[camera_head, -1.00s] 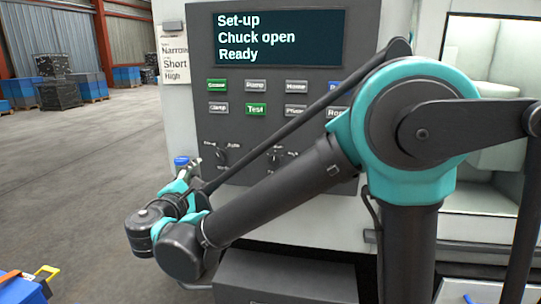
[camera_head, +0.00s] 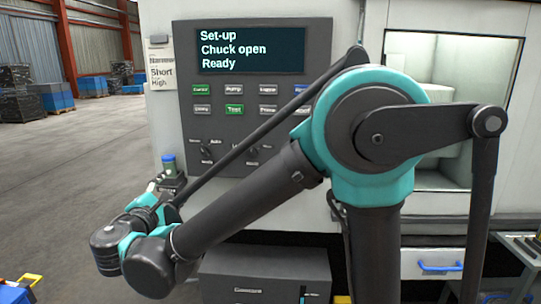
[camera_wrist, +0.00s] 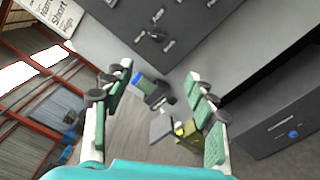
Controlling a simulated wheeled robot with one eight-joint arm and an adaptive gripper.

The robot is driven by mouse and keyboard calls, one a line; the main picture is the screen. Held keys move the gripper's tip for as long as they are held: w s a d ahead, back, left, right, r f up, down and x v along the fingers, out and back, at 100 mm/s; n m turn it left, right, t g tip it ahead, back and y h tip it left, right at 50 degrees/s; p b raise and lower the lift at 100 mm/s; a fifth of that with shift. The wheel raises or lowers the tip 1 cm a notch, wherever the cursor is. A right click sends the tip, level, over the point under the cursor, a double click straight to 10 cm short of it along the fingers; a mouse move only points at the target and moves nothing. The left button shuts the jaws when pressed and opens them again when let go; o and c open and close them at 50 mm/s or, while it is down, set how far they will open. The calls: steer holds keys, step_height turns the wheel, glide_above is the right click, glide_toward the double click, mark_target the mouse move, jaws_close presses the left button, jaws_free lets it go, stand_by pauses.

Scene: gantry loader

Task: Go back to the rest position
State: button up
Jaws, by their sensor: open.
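My gripper (camera_wrist: 160,85) is open and empty in the wrist view, its two green-padded fingers apart. Past the fingers are the machine's control panel and a small bottle with a blue cap (camera_wrist: 145,82). In the head view my arm is folded low to the left, in front of the machine. The gripper end is partly hidden behind my wrist there, near the blue-capped bottle (camera_head: 168,163).
The control panel (camera_head: 252,110) reads "Set-up, Chuck open, Ready". The machine's lit window (camera_head: 440,70) is at right. A drawer unit (camera_head: 265,275) stands low in front.

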steer(key=w+d+f+m+g+h, duration=0.1)
steer(key=w+d+f+m+g, duration=0.3)
steer(key=d, duration=0.6)
steer(key=w+d+f+m+g+h, duration=0.1)
steer(key=w+d+f+m+g, duration=0.1)
steer(key=d+f, duration=0.6)
steer(key=w+d+f+m+g+h, duration=0.2)
steer(key=d+f+m+g, duration=0.1)
steer(key=d, duration=0.9)
steer(key=s+d+f+m+g+y, duration=0.4)
steer(key=s+d+f+m+y, duration=0.1)
steer(key=s+d+f+m, duration=0.8)
steer(key=s+d+m, duration=0.1)
steer(key=d, duration=0.1)
steer(key=shift+s+d+f+g+y, duration=0.2)
steer(key=shift+s+d+g+y, duration=0.1)
steer(key=shift+s+d+g, duration=0.1)
